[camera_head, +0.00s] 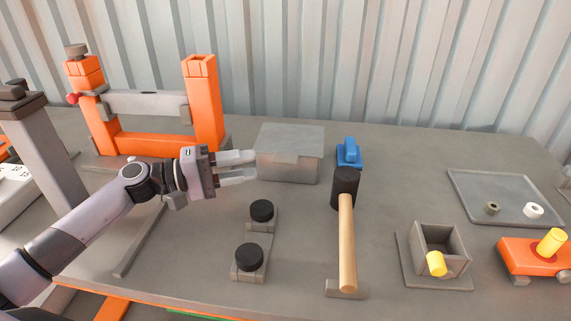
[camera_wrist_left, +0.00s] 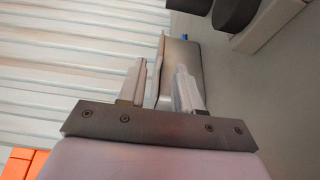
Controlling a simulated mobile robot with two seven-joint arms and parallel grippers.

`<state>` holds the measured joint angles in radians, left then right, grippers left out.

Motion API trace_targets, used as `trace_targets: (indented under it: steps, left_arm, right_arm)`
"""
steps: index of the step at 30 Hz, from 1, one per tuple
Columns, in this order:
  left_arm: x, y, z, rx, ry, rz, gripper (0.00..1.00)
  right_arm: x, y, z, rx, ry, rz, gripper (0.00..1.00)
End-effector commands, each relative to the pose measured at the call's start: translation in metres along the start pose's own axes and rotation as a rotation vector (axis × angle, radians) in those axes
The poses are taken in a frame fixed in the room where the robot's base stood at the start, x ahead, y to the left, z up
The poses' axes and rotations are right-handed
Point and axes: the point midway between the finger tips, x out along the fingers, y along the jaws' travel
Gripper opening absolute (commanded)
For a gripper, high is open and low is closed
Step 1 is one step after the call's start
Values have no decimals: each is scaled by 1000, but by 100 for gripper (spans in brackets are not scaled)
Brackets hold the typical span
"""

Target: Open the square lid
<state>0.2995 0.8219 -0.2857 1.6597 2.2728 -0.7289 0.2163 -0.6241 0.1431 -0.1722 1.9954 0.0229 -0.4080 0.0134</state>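A grey box with a square lid (camera_head: 291,137) stands at the back middle of the table, and its lid looks closed. Its front wall (camera_head: 287,168) shows below the lid edge. My left gripper (camera_head: 246,166) is at the left side of the box, fingers apart, one above the other, with tips close to the lid's left edge. In the left wrist view the box (camera_wrist_left: 180,58) lies beyond and partly between the fingers of my left gripper (camera_wrist_left: 160,82); contact cannot be told. My right gripper is not in view.
An orange frame (camera_head: 203,103) stands behind my left arm. A blue object (camera_head: 349,153) and a mallet (camera_head: 346,230) are right of the box. Two black knobs (camera_head: 262,210) (camera_head: 249,256) stand in front. An open grey box (camera_head: 440,240) and a tray (camera_head: 490,188) are farther right.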

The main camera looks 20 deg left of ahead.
Motion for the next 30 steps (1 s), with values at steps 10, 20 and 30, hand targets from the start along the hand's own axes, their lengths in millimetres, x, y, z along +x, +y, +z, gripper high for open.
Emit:
trace_targets:
  steps: [10, 20, 30]
  left_arm:
    - [27, 1, 0, -1, 0, 3, 34]
    - [66, -1, -1, -2, 1, 3, 34]
    - [72, -2, 0, -2, 1, 2, 34]
  right_arm:
    - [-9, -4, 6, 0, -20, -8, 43]
    - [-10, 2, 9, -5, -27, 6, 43]
    - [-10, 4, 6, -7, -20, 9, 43]
